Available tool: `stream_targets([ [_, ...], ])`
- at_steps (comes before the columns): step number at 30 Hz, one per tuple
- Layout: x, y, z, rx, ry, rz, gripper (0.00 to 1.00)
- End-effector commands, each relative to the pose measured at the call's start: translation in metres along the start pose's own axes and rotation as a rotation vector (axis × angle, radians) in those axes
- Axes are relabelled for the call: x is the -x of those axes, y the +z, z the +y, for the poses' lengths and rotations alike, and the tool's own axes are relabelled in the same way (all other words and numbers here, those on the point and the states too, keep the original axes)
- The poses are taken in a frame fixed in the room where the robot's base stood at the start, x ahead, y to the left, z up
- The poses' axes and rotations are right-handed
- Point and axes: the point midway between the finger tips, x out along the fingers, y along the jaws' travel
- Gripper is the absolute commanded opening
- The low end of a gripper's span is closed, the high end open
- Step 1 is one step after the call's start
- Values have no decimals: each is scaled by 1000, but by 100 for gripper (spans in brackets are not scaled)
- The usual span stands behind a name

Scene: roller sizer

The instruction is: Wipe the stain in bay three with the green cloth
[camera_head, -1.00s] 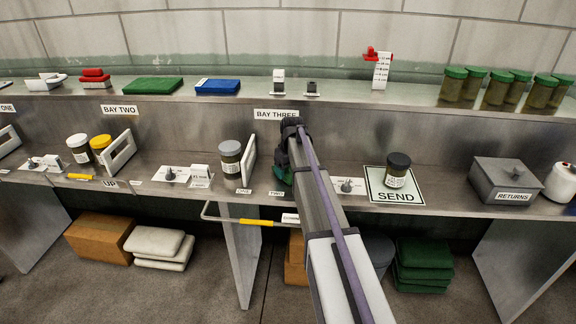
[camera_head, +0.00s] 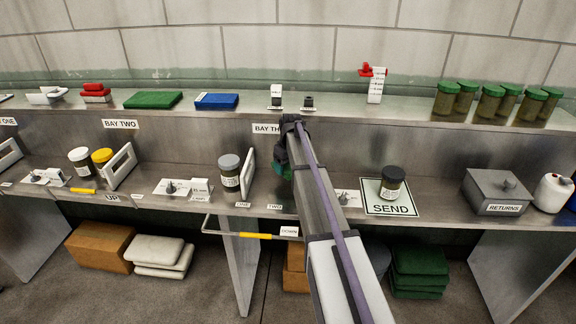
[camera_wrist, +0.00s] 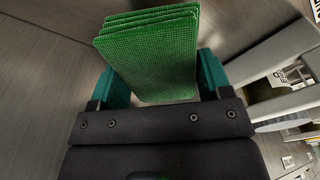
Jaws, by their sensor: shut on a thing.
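My gripper (camera_head: 285,168) is in front of the BAY THREE label (camera_head: 265,128), with its fingers pointing down into that bay. In the wrist view, a folded green cloth (camera_wrist: 152,60) is clamped between the teal fingers, its several layers showing at the far edge. In the head view my arm hides most of the cloth and part of bay three. I cannot make out a stain in either view. Another flat green folded piece (camera_head: 153,99) lies on the upper shelf above bay two.
A grey-lidded jar (camera_head: 230,173) and a white upright handle frame (camera_head: 249,172) stand left of my gripper. Right of my arm are a dark-lidded jar (camera_head: 392,185) on the SEND mat (camera_head: 375,209) and a RETURNS box (camera_head: 500,190). A yellow-gripped bar (camera_head: 252,236) juts out below the counter edge.

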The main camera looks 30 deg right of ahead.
Motion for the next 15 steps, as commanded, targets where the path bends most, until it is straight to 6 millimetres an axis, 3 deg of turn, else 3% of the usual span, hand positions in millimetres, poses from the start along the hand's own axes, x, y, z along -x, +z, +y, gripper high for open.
stream_targets([
  [6,23,-4,-2,2,0,0,53],
  [15,26,-4,-2,3,0,0,53],
])
